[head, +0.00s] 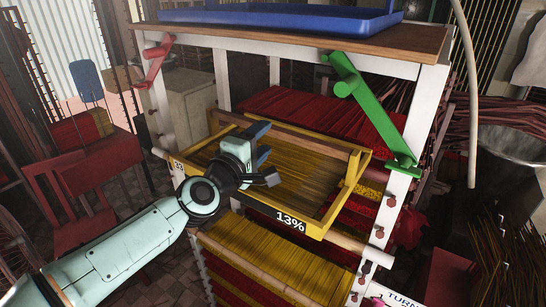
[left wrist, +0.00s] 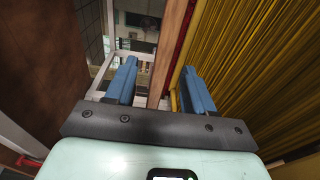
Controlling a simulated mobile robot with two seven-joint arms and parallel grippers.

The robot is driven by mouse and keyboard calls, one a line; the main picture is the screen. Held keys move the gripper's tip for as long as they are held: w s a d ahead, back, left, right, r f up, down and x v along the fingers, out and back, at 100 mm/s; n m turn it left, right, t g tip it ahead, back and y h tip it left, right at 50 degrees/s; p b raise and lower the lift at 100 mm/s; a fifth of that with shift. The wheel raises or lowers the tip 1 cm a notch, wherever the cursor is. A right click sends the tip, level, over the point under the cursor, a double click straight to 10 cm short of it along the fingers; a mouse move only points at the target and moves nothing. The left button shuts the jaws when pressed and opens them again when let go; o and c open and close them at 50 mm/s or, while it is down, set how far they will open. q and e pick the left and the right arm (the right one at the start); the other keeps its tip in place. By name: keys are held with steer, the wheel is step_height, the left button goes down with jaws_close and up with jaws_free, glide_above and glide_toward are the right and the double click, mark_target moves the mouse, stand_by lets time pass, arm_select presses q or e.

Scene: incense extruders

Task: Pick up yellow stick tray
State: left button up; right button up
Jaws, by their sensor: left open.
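The yellow stick tray (head: 335,212) sits in the white rack frame in the head view, with a "13%" label on its front and yellow sticks (head: 300,178) inside. My left gripper (head: 268,168) is over the tray's left part. Its jaws are open with nothing held. In the left wrist view, the two blue fingers (left wrist: 158,88) are apart, with a wooden rail (left wrist: 170,50) showing between them. Yellow sticks (left wrist: 250,70) fill the right side of that view. Whether a finger touches the tray is unclear. My right gripper is not in view.
A blue tray (head: 285,20) lies on the rack's wooden top. A green bracket (head: 370,105) and a red bracket (head: 157,58) are on the rack posts. More yellow sticks (head: 270,255) lie below, and red sticks (head: 315,108) behind. A red chair (head: 80,195) stands left.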

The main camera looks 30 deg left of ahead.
mark_target(270, 132)
arm_select(q)
steer(key=w, duration=0.6)
steer(key=shift+a+f, duration=0.2)
steer(key=shift+f, duration=0.05)
steer(key=shift+r, duration=0.1)
jaws_close()
